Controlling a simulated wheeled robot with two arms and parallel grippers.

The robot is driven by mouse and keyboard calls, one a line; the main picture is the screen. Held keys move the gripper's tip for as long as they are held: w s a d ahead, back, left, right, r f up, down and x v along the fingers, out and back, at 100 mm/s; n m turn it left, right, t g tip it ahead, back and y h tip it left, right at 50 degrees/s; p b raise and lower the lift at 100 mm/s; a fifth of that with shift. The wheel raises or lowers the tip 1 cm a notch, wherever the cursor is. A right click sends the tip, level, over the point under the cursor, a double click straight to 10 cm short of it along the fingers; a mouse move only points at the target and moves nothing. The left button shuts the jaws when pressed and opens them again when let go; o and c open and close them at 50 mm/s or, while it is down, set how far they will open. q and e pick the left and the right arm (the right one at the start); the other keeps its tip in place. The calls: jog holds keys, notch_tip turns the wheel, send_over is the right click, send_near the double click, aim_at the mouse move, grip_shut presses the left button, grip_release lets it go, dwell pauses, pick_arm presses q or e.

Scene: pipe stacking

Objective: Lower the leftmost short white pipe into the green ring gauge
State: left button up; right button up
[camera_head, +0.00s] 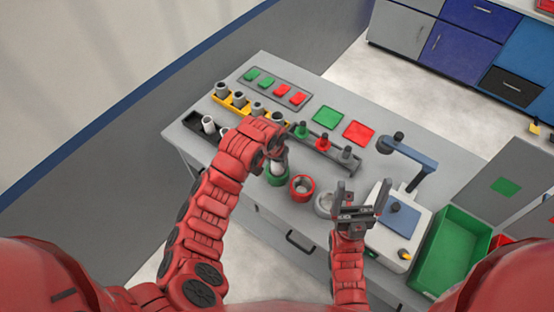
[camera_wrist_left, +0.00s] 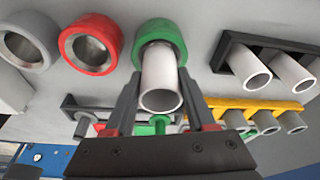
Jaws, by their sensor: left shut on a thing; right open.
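A short white pipe (camera_head: 281,164) is held upright by my left gripper (camera_head: 274,157), directly over the green ring gauge (camera_head: 277,181). In the left wrist view the white pipe (camera_wrist_left: 161,80) sits between the two fingers of my left gripper (camera_wrist_left: 158,100). Its far end overlaps the opening of the green ring gauge (camera_wrist_left: 174,32); how deep it goes inside, I cannot tell. My right gripper (camera_head: 361,193) is open and empty, fingers up, at the table's front, right of the rings.
A red ring (camera_head: 302,188) and a grey ring (camera_head: 323,205) stand right of the green one. A black rack (camera_wrist_left: 232,40) holds white pipes (camera_wrist_left: 250,72); a yellow rack (camera_head: 238,105) holds grey ones. A gauge holder (camera_head: 325,154) lies behind. A green bin (camera_head: 452,250) is at right.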

pick_arm(q)
jog(key=shift+f+b, duration=0.5)
jog(key=shift+f, duration=0.1)
dwell(0.7)
jog(key=o, duration=1.4)
jog(key=shift+s+a+r+b, duration=0.1)
jog(key=shift+r+b, duration=0.2)
jog(key=shift+r, duration=0.35)
jog(key=b+v, duration=0.1)
jog(key=v, duration=0.3)
jog(key=shift+r, duration=0.1)
jog(key=p+v, duration=0.3)
jog(key=v, duration=0.9)
jog(key=shift+p, duration=0.3)
